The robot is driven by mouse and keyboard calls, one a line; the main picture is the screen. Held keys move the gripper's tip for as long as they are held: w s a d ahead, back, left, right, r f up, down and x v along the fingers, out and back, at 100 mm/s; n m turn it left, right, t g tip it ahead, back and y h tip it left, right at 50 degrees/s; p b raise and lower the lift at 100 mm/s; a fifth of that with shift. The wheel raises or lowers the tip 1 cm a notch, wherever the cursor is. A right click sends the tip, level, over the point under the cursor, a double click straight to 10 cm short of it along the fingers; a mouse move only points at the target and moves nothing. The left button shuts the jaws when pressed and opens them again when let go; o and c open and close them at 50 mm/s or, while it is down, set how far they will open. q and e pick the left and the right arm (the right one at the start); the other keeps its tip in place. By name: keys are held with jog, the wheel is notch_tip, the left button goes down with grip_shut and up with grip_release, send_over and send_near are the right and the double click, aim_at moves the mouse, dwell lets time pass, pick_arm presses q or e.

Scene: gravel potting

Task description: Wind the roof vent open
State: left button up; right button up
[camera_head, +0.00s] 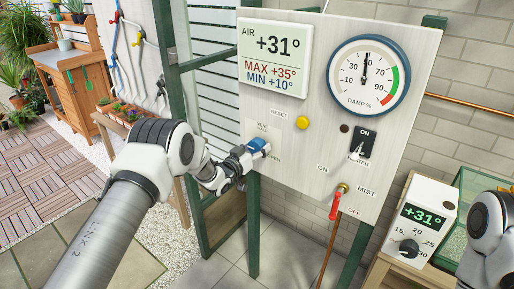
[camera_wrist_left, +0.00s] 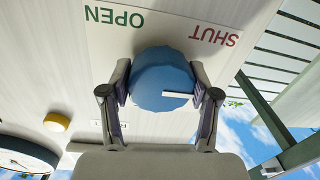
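The vent knob is a round blue knob (camera_head: 260,146) on the lower left of the pale control panel (camera_head: 300,115). In the left wrist view the blue knob (camera_wrist_left: 160,78) has a white pointer line toward the right of the picture. Green OPEN lettering (camera_wrist_left: 114,16) and red SHUT lettering (camera_wrist_left: 214,36) stand beside it on the panel. My left gripper (camera_head: 250,153) is at the knob; in the wrist view its two fingers (camera_wrist_left: 162,95) close on opposite sides of it. The roof vent itself cannot be made out. My right gripper is out of view.
The panel also bears a yellow reset button (camera_head: 302,122), a heater switch (camera_head: 362,144), a red-handled mist valve (camera_head: 336,205), a climate display (camera_head: 275,52) and a round damp gauge (camera_head: 368,79). A white thermostat box (camera_head: 420,222) stands at lower right. A green post (camera_head: 172,80) is left of the panel.

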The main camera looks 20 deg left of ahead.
pick_arm(q)
jog(key=m+b, duration=0.2)
jog(key=b, duration=0.1)
jog(key=shift+f+m, duration=0.2)
jog(key=shift+m, duration=0.1)
jog(key=m+h+b, duration=0.1)
jog(key=m+b, duration=1.5)
jog(key=shift+f, duration=0.1)
jog(key=m+b, duration=1.5)
jog(key=b, duration=0.3)
jog(key=shift+m+h, duration=0.3)
jog(key=shift+m, duration=0.1)
jog(key=shift+m+g+b, duration=0.3)
jog(key=shift+m+b, duration=0.85)
jog(key=shift+m, duration=0.25)
jog(key=o, duration=1.2)
jog(key=shift+c, duration=0.2)
jog(key=shift+r, duration=0.2)
